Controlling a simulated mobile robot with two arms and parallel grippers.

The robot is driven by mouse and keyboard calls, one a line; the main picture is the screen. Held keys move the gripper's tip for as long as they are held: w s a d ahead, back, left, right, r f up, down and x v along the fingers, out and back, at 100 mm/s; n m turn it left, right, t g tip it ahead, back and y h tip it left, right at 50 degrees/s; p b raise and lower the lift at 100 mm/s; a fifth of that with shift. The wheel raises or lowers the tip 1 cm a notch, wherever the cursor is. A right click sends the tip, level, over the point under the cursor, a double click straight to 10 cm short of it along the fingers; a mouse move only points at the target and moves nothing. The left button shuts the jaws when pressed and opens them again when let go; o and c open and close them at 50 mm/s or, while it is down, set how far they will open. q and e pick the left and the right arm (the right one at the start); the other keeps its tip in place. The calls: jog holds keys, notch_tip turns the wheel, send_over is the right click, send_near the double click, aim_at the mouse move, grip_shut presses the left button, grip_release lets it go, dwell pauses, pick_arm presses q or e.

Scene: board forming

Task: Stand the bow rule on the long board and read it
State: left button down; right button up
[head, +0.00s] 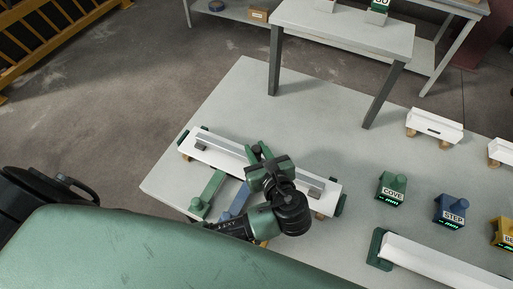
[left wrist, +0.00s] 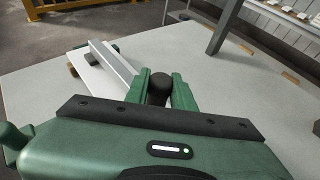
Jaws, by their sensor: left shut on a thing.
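The long board (head: 230,163) is white and lies slantwise on the grey table, on supports with dark green end pieces. The bow rule, a long grey bar (head: 222,148), lies along the board's top; I cannot tell whether it touches along its whole length. It also shows as a pale bar (left wrist: 113,63) in the left wrist view. My left gripper (head: 259,151) is over the middle of the board, shut on the rule's dark round knob (left wrist: 158,86). The gripper and wrist hide the middle of the rule. No reading on it is legible. My right gripper is not in view.
Green COVE (head: 391,187), blue STEP (head: 450,211) and yellow (head: 505,232) blocks stand on the right. A second long white piece (head: 440,263) lies at the lower right. A short white profile (head: 434,126) rests on wooden feet behind. Bare tabletop (head: 245,95) lies beyond the long board.

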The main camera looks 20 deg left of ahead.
pick_arm(q)
jog(key=shift+f, duration=0.15)
dwell(0.3)
jog(key=c, duration=1.1)
grip_release()
jog(key=shift+f, duration=0.1)
jog(key=o, duration=0.3)
jog(key=b+v, duration=0.1)
jog(key=v, duration=0.7)
jog(key=shift+f, duration=0.1)
